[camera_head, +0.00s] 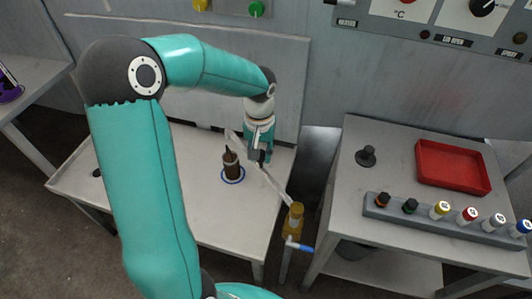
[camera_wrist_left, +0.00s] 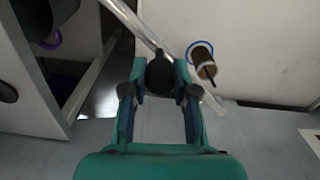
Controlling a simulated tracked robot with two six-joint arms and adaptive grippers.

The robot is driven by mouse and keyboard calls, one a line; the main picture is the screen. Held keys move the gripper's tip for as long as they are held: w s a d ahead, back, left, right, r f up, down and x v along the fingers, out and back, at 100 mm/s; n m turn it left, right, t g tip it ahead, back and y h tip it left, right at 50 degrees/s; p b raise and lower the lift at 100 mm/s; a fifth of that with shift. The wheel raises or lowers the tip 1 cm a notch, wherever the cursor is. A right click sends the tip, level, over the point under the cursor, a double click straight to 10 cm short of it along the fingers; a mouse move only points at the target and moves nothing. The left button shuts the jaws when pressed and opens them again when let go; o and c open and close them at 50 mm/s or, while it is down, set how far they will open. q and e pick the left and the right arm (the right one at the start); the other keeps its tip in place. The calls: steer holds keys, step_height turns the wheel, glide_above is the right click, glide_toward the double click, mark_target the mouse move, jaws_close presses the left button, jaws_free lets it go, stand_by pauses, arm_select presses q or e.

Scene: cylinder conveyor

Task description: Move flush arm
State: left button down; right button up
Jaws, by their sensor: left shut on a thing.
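The flush arm (camera_head: 275,186) is a thin, pale, see-through tube. It runs from a yellow fitting (camera_head: 294,220) at the table's right edge up and left to a tip near a brown cylinder. The cylinder (camera_head: 231,166) stands upright inside a blue ring on the white table. My left gripper (camera_head: 260,154) is shut on the flush arm, right of the cylinder. In the left wrist view, the gripper (camera_wrist_left: 160,78) closes around a dark knob (camera_wrist_left: 160,72), and the tube (camera_wrist_left: 130,20) passes behind it. The cylinder (camera_wrist_left: 203,56) stands beside the tube. My right gripper is not in view.
A blue-handled valve (camera_head: 298,245) sits below the yellow fitting. Across a gap, a right-hand table (camera_head: 345,190) holds a black knob-shaped piece (camera_head: 366,156), a red tray (camera_head: 420,180) and a rack (camera_head: 380,213) of several capped bottles. A panel stands behind the white table (camera_head: 225,225).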

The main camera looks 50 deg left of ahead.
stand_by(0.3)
arm_select(q)
steer(key=c, duration=0.9)
jaws_free()
step_height(320, 180, up, 12)
